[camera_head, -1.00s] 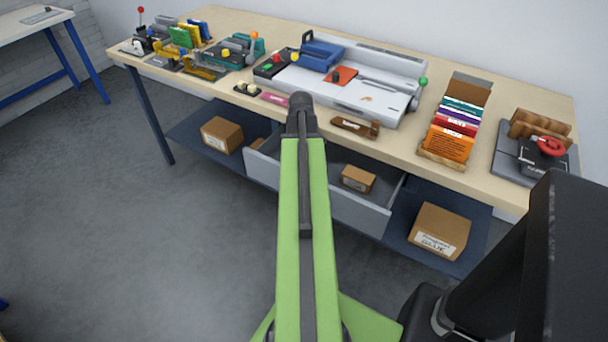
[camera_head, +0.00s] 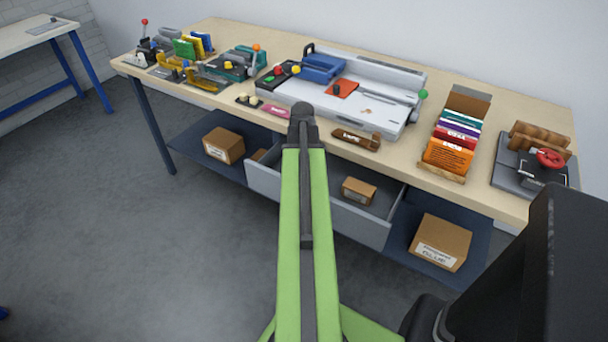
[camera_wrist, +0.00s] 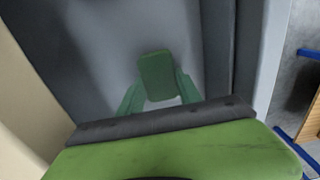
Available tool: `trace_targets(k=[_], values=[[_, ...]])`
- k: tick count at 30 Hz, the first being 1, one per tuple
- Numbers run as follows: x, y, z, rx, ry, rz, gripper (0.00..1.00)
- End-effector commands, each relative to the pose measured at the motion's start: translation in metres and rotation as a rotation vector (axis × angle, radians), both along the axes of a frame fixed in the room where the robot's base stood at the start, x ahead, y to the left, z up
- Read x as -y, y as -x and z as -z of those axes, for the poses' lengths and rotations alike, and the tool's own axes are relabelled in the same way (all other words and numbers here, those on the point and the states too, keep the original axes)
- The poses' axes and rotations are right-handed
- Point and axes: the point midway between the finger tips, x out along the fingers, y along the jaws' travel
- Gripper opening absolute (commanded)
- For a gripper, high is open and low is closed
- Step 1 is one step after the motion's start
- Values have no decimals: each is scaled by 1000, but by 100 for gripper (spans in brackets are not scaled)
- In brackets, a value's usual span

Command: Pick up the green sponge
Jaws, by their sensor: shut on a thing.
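In the wrist view a dark green block, which looks like the green sponge (camera_wrist: 157,75), is held at the tips of my gripper (camera_wrist: 160,92). The two green fingers sit on either side of its lower part. Its upper part sticks out past the fingertips. Behind it is a plain grey surface, blurred and dim. In the head view my green arm points toward the bench and hides my gripper and the sponge.
A long workbench (camera_head: 222,36) carries a white machine (camera_head: 300,85), a box of bright packets (camera_head: 464,105) and several tools. Below it, a grey drawer (camera_head: 365,222) stands open with a cardboard box (camera_head: 358,191) inside. Another box (camera_head: 440,243) sits on the lower shelf. Floor at left is clear.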

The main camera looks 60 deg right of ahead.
Motion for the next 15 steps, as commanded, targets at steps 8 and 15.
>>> trace_targets(k=[8,15], values=[[0,0,-59,0,0,0,4],[0,0,-96,0,0,0,4]])
